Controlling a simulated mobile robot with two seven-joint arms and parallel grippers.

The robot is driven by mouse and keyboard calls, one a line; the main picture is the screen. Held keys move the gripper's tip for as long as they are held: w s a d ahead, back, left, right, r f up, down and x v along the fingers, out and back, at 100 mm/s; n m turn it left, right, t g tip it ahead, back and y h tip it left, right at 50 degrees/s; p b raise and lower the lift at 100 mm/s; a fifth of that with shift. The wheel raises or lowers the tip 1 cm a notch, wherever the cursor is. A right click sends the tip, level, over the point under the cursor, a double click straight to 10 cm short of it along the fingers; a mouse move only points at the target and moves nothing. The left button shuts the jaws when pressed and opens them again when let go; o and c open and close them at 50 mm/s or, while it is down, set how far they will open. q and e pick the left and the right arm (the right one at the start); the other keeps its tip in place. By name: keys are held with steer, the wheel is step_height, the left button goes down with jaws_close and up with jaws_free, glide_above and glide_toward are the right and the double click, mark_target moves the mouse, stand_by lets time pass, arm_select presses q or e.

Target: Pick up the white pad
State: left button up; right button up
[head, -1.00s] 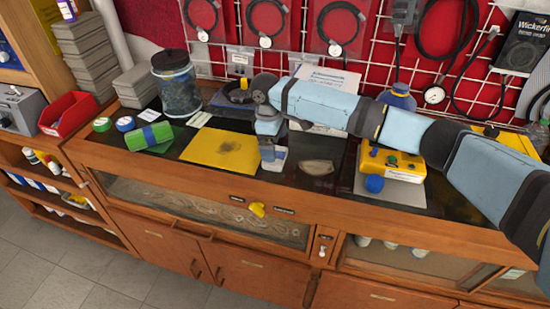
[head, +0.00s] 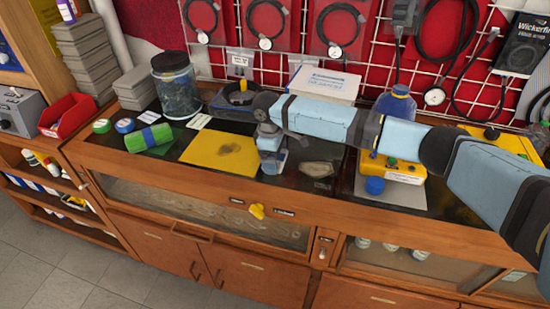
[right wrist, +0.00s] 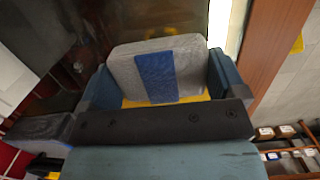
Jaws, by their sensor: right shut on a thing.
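The white pad (right wrist: 186,56) is a pale grey-white block with a blue band across its middle in the right wrist view. It sits between the two blue fingers of my right gripper (right wrist: 162,72), which is shut on it. In the head view my right gripper (head: 272,161) points down over the dark counter, just right of the yellow mat (head: 197,150). The pad is mostly hidden by the fingers there, and I cannot tell whether it touches the counter. My left gripper is not in view.
A greyish flat piece (head: 317,170) lies just right of the gripper. A yellow box (head: 407,172) with a blue knob stands farther right. A white box (head: 325,84) stands behind the arm.

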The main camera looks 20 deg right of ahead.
step_height(320, 180, up, 20)
steer(key=p, duration=0.1)
steer(key=shift+o, duration=0.4)
